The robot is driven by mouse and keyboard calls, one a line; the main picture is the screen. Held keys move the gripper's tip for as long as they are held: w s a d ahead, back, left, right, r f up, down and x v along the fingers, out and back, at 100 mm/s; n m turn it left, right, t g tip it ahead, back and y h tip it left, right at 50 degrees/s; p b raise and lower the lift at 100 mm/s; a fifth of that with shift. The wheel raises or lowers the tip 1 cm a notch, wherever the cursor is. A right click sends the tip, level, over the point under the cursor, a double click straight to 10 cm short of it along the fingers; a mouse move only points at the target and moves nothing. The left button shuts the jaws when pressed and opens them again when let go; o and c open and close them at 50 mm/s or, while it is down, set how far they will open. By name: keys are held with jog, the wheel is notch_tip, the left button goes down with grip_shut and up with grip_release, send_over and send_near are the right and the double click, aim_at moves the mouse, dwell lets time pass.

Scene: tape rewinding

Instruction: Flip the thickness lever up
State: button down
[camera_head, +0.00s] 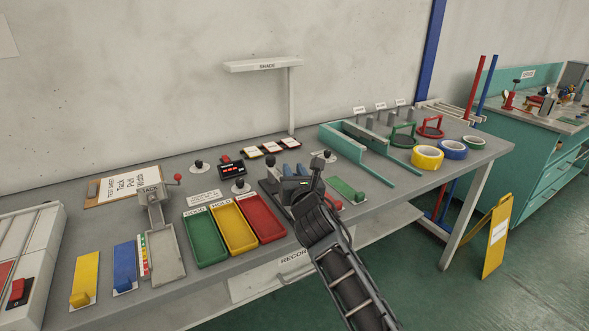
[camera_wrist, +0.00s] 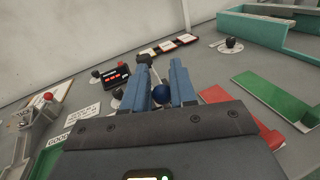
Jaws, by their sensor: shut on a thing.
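My gripper (camera_head: 293,171) is low over the grey bench, just right of the red tray. In the wrist view, my gripper's two blue fingers (camera_wrist: 161,72) stand on either side of a dark blue ball knob (camera_wrist: 161,94), and they are shut on it. The knob appears to belong to a lever, but its stem and base are mostly hidden by the fingers and palm. I cannot read a label that marks it as the thickness lever. A dark device (camera_head: 270,190) is partly hidden behind my gripper in the head view.
Green (camera_head: 204,258), yellow (camera_head: 233,248) and red (camera_head: 277,236) trays lie left of my gripper. A black-knobbed control (camera_head: 240,186) stands behind them, near a black display (camera_head: 233,169). A teal channel (camera_head: 352,150) and tape rolls (camera_head: 427,158) are to the right.

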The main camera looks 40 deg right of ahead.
jog(key=shift+w+r, duration=0.1)
jog(key=shift+r, duration=0.15)
jog(key=c, duration=1.3)
grip_release()
jog(key=shift+o, duration=1.4)
jog(key=shift+f, duration=0.2)
jog(key=v, duration=0.8)
jog(key=shift+f, duration=0.1)
